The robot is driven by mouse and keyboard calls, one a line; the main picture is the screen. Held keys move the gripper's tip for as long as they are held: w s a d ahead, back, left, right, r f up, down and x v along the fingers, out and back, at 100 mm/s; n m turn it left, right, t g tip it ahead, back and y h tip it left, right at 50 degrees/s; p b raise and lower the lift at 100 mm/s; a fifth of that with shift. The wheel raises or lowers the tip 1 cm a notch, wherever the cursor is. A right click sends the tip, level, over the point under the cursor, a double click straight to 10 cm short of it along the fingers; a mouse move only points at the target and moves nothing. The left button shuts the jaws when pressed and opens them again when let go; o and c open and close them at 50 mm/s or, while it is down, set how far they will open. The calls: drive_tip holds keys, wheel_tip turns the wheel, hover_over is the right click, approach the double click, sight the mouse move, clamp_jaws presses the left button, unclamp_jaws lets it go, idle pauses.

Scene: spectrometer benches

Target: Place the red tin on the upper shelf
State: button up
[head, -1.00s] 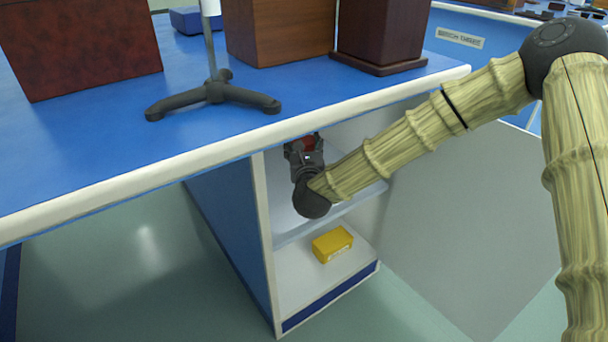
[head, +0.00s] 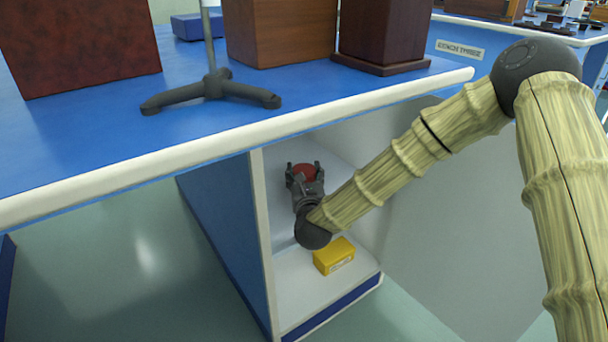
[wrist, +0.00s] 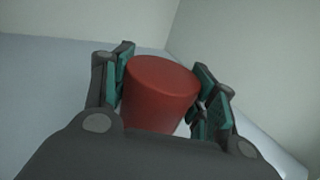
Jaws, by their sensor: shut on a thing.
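The red tin (head: 305,171) is between the fingers of my gripper (head: 303,168), inside the open cabinet under the blue bench. In the wrist view the tin (wrist: 160,92) is upright, with the teal-padded fingers closed on its two sides. The upper shelf (head: 279,212) is a pale board around and below my gripper. My wrist and forearm hide much of its front edge. I cannot tell whether the tin's bottom touches the shelf.
A yellow box (head: 334,256) lies on the lower shelf (head: 300,295). The bench top (head: 190,150) overhangs the cabinet. A tripod stand (head: 212,92) and wooden boxes (head: 281,33) stand on it. The cabinet's blue side panel (head: 225,230) is left of my gripper.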

drive_tip(key=o, duration=1.1)
drive_tip(key=shift+f, duration=0.1)
drive_tip(key=shift+o, duration=0.4)
drive_tip(key=s+p, duration=0.1)
drive_tip(key=s, duration=0.2)
drive_tip(key=s+p, duration=0.2)
drive_tip(key=s, duration=0.1)
drive_tip(key=s+d+p, duration=0.1)
drive_tip(key=s+p, duration=0.1)
drive_tip(key=s, duration=0.2)
drive_tip(key=shift+s+d+r, duration=0.1)
drive_tip(key=shift+r, duration=0.1)
drive_tip(key=shift+s+d, duration=0.1)
drive_tip(key=shift+s, duration=0.8)
